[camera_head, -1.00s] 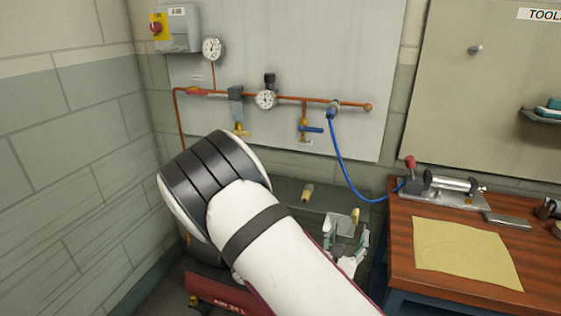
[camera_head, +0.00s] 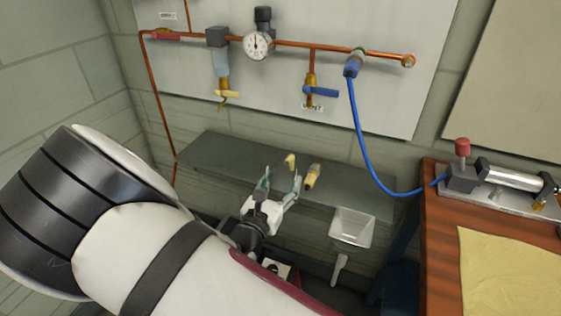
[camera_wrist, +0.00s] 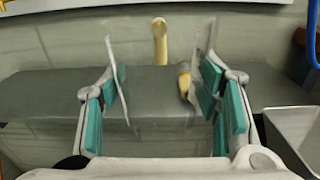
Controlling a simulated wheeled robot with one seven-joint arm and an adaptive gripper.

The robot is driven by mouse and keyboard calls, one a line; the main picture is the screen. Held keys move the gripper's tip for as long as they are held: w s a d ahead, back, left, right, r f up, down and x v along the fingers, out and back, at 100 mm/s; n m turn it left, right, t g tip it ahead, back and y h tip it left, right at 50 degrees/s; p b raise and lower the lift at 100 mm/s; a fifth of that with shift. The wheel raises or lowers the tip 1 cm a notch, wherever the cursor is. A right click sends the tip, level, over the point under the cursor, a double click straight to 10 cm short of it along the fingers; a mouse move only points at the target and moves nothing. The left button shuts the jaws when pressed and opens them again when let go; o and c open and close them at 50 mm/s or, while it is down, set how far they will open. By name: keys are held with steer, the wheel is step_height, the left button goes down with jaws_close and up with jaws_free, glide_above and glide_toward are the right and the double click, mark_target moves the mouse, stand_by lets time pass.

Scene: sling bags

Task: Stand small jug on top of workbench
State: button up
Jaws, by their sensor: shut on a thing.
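My gripper (camera_head: 281,183) is shut on the small jug. The jug's clear walls (camera_wrist: 118,80) show between the teal finger pads in the wrist view, and its pale yellow handle (camera_wrist: 160,41) points away from me. The handle also shows beyond the fingers in the head view (camera_head: 290,160); most of the clear body is hard to make out there. The jug is held in front of the dark ledge, left of the workbench (camera_head: 440,245), whose wooden top is at the right of the head view.
A yellow-handled item (camera_head: 313,176) is on the grey ledge (camera_head: 220,160), just right of my gripper. A grey funnel basin (camera_head: 352,228) hangs between ledge and bench. A yellow cloth (camera_head: 510,270) and a metal device (camera_head: 500,185) occupy the bench top. A blue hose (camera_head: 362,150) hangs above.

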steer(key=w, duration=0.4)
steer(key=w+a+f+b, duration=0.1)
steer(key=w, duration=0.4)
steer(key=w+a, duration=0.1)
steer(key=w, duration=0.4)
steer(key=shift+w+f+b, duration=0.15)
steer(key=shift+f+b, duration=0.05)
steer(key=shift+b, duration=0.1)
steer(key=shift+f, duration=1.7)
steer(key=shift+f, duration=0.1)
steer(key=o, duration=1.2)
steer(key=shift+f, duration=0.1)
steer(key=shift+o, duration=0.2)
steer(key=shift+a+r, duration=0.1)
steer(key=shift+r, duration=0.1)
steer(key=v, duration=1.2)
